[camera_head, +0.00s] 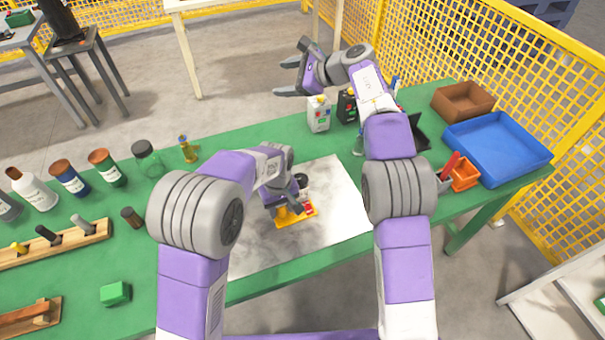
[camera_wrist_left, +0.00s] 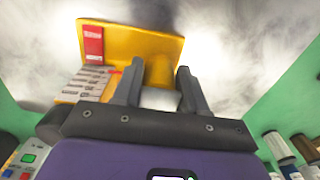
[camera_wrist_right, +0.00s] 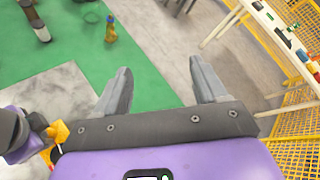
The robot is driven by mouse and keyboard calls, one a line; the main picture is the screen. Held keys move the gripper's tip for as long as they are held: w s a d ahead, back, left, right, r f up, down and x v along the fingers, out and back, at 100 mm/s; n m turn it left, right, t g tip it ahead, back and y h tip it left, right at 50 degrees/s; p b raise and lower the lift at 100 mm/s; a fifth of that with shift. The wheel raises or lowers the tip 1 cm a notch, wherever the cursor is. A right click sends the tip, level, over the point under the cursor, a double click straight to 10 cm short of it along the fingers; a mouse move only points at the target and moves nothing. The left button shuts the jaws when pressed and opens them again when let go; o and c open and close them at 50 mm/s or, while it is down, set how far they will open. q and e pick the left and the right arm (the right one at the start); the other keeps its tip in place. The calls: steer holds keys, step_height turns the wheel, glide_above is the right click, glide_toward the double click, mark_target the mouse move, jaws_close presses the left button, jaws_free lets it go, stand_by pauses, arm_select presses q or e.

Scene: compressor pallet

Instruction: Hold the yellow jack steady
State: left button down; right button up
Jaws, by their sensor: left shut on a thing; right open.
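The yellow jack (camera_head: 287,220) stands on the grey metal plate (camera_head: 338,215) in the middle of the green table, partly hidden by my left arm. My left gripper (camera_head: 283,203) is at the jack. In the left wrist view its two fingers (camera_wrist_left: 160,90) are shut around part of the yellow jack (camera_wrist_left: 130,42), which has a red label and a white label. In the right wrist view a bit of the jack (camera_wrist_right: 57,132) shows at the left edge. My right gripper (camera_head: 288,77) is raised beyond the table's far edge. Its fingers (camera_wrist_right: 163,90) are apart and empty.
Bottles and jars (camera_head: 70,178) and a wooden rack (camera_head: 60,243) stand on the left, with a green block (camera_head: 115,293) in front. A blue tray (camera_head: 497,145), a brown box (camera_head: 463,101) and an orange bin (camera_head: 465,174) are at right. Yellow mesh fencing (camera_head: 480,50) stands behind.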

steer(key=s+d+f+n+g+h, duration=0.3)
steer(key=s+f+n+g, duration=0.1)
steer(key=s+f+g, duration=0.3)
steer(key=n+g+h, duration=0.1)
steer(key=g+h, duration=0.1)
steer(key=h, duration=0.2)
glide_toward(301, 179)
steer(key=x, duration=0.8)
steer(key=shift+f, duration=0.3)
steer(key=c, duration=1.1)
steer(key=m+t, duration=0.1)
steer(key=m, duration=0.3)
steer(key=shift+s+t+y, duration=0.15)
steer(key=shift+t+y, duration=0.25)
steer(key=o, duration=1.1)
